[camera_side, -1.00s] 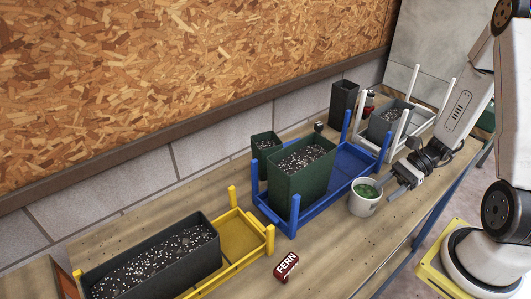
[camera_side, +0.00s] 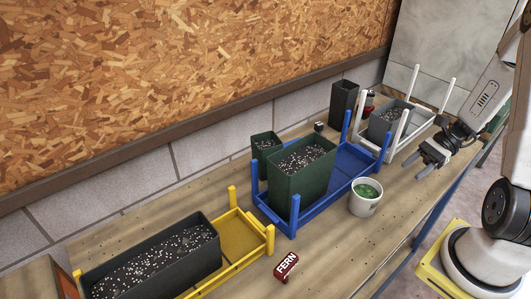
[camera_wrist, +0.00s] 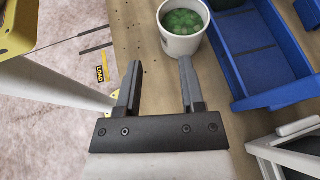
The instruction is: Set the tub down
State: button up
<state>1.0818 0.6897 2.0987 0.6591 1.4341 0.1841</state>
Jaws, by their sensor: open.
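The tub, a small white round one (camera_side: 366,198) with green contents, stands upright on the wooden bench in front of the blue rack. It also shows at the top of the wrist view (camera_wrist: 182,30). My gripper (camera_side: 427,158) is open and empty, above the bench's front edge, to the right of the tub and apart from it. In the wrist view my gripper's two fingers (camera_wrist: 158,80) are spread with nothing between them, and the tub lies beyond the right fingertip.
A blue rack (camera_side: 347,160) holds a green planter (camera_side: 288,181) of soil. A yellow rack (camera_side: 262,246) with a dark trough (camera_side: 155,270) stands at left, a white rack (camera_side: 412,152) at back right. A red FERN tag (camera_side: 286,266) lies on the bench (camera_side: 335,240).

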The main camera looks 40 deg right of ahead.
dwell(0.3)
jog(key=w+a+r+n+h, duration=0.1)
jog(key=w+a+n+h, duration=0.2)
jog(key=a+n+h, duration=0.3)
jog(key=w+a+r+n+h, duration=0.2)
jog(key=w+a+n+h, duration=0.2)
jog(key=a+n, duration=0.6)
jog(key=n+h, duration=0.2)
jog(key=n, duration=0.2)
jog(key=shift+a+h, duration=0.4)
jog(key=c, duration=0.4)
